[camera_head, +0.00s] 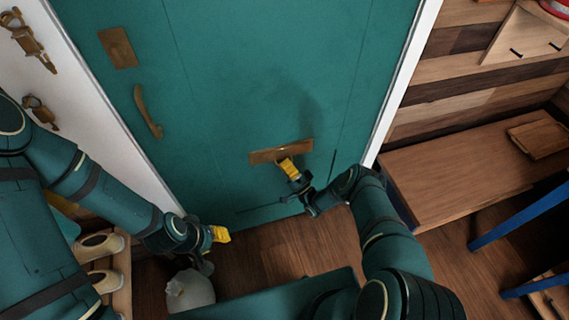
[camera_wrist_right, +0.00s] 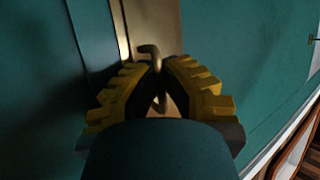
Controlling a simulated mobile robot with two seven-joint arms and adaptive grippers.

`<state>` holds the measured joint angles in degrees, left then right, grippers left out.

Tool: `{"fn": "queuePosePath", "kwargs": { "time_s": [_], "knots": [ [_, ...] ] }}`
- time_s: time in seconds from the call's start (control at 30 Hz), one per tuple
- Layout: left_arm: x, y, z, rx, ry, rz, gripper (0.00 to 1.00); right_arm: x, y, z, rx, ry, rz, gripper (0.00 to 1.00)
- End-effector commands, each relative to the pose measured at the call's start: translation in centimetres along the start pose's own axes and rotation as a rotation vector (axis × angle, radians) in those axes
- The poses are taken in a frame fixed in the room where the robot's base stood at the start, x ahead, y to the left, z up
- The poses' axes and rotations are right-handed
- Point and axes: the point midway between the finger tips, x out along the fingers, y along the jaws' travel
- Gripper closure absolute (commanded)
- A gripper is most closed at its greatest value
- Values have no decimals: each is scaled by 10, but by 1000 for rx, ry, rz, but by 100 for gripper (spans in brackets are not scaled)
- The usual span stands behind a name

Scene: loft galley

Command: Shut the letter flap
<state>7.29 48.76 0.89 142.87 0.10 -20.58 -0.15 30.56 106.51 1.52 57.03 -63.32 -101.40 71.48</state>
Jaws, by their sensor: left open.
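The letter flap is part of a long brass plate (camera_head: 265,156) low on the green door (camera_head: 230,60). My right gripper (camera_head: 285,163) is at the lower edge of this plate, its yellow fingers over the middle. In the right wrist view, the brass plate (camera_wrist_right: 153,22) is ahead, and a bent brass piece (camera_wrist_right: 161,80) stands between the fingers (camera_wrist_right: 160,72). The finger gap is narrow; I cannot tell whether they grip it. The flap's angle is unclear. My left gripper (camera_head: 221,234) is open and empty, low before the door's left side.
A brass door handle (camera_head: 148,112) is on the door's left. A wooden bench (camera_head: 470,165) stands to the right, with blue legs (camera_head: 520,216) near it. A shoe rack (camera_head: 121,285) and a pale sack (camera_head: 190,291) are at lower left. Wooden floor (camera_head: 290,245) shows below the door.

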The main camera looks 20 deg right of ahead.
Motion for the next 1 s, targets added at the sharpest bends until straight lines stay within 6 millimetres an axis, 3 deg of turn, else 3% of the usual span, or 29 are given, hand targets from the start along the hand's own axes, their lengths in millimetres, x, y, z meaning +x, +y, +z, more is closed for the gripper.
{"fn": "queuePosePath", "kwargs": {
  "time_s": [0.07, 0.1, 0.13, 0.53, 0.67, 1.0],
  "knots": [
    [0, 0, 0, 0, 0, 0, 61, 1, 0, 0, 0, 0, 1, 100],
    [0, 0, 0, 0, 0, 0, 61, 1, 0, 0, 0, 0, 1, 87],
    [0, 0, 0, 0, 0, 0, 61, 1, 0, 0, 0, 0, 1, 79],
    [0, 0, 0, 0, 0, 0, 61, -6, 1, 0, 0, 1, 3, 79],
    [0, 0, 0, 0, 0, 0, 61, -24, 1, 0, 0, 1, 4, 79],
    [0, 0, 0, 0, 0, 0, 61, -92, 0, 0, 0, 1, 3, 79]
  ]
}}
